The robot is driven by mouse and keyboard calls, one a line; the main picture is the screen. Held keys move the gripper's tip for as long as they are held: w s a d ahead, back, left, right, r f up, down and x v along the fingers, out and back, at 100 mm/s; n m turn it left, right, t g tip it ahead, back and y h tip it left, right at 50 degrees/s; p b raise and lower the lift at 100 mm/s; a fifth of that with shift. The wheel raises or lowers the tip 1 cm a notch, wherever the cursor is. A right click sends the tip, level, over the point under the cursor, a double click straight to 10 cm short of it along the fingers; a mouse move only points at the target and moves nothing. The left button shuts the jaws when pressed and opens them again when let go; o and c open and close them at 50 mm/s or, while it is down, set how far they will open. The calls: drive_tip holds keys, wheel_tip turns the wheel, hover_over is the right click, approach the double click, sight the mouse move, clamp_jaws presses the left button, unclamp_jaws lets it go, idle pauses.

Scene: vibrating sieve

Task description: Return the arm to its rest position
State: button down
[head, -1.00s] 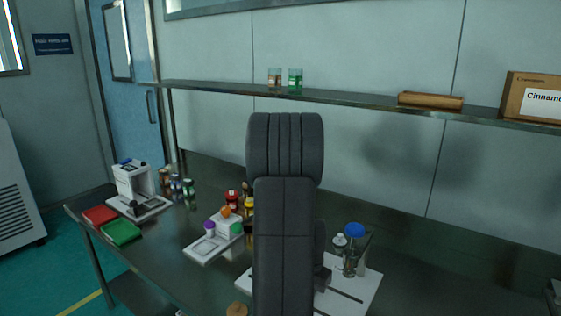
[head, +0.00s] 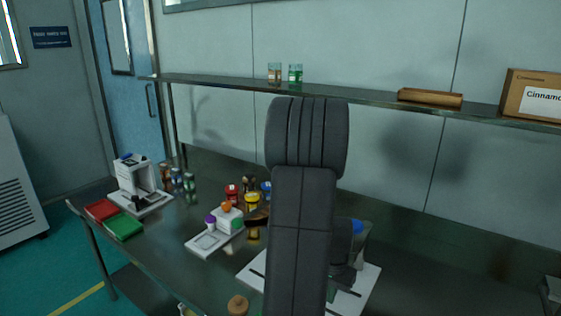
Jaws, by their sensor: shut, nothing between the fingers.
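My dark grey arm (head: 302,215) rises upright through the middle of the head view, its thick rounded joint (head: 307,138) at the top in front of the wall. A further dark part of my arm shows low at its right side, over the white board. My gripper is not in view; its fingers are hidden behind the arm or outside the picture.
Behind my arm, a white board (head: 367,288) and a blue cap (head: 356,227) are partly covered. Left on the table are a white device (head: 226,219), several jars, red and green pads (head: 124,228) and a white machine (head: 133,175). A shelf (head: 372,99) with jars and boxes runs behind.

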drive_tip(key=shift+r+p, duration=0.9)
drive_tip(key=shift+r, duration=0.8)
